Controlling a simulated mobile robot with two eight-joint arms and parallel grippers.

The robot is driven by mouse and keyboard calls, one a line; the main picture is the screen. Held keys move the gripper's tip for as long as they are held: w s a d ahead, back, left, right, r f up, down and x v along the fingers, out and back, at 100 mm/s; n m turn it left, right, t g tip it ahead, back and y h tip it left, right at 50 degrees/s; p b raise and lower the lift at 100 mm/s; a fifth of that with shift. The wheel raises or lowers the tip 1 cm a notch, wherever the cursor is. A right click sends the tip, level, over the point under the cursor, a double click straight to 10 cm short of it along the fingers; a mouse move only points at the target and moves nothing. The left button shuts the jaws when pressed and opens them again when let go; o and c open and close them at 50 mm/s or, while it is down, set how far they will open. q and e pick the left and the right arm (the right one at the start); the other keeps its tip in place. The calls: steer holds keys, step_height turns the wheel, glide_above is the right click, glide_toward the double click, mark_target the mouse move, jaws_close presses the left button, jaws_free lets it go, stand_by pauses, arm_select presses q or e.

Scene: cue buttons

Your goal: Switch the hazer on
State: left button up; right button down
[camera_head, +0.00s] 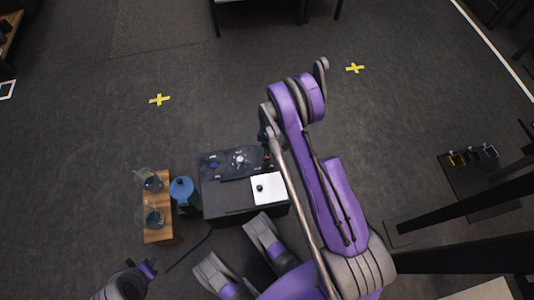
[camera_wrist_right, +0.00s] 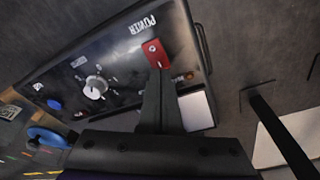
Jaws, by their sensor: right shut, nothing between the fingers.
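The hazer is a black box (camera_head: 226,196) with a dark control panel, standing in front of me in the head view. In the right wrist view its panel (camera_wrist_right: 120,65) carries a red rocker switch (camera_wrist_right: 154,50) beside the word POWER, a pale dial (camera_wrist_right: 95,87) and a blue button (camera_wrist_right: 55,104). My right gripper (camera_wrist_right: 158,78) is shut and empty, its fingertips at the lower edge of the red switch; contact is unclear. In the head view the right gripper (camera_head: 268,158) is over the panel's right end and hides the switch. My left gripper (camera_head: 148,269) is low at left, away from the box.
A white square (camera_head: 266,195) with a black knob is on the box top. A blue-topped bottle (camera_head: 182,188) and a wooden stand (camera_head: 157,234) with clear glassware are left of the box. A cable runs along the floor. Black legs stand at right. Floor behind is open.

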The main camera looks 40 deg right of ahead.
steer(key=shift+f+b, duration=0.7)
steer(key=shift+f, duration=0.2)
stand_by(0.5)
steer(key=shift+r, duration=0.15)
steer(key=shift+r+p, duration=2.15)
steer(key=shift+r, duration=1.25)
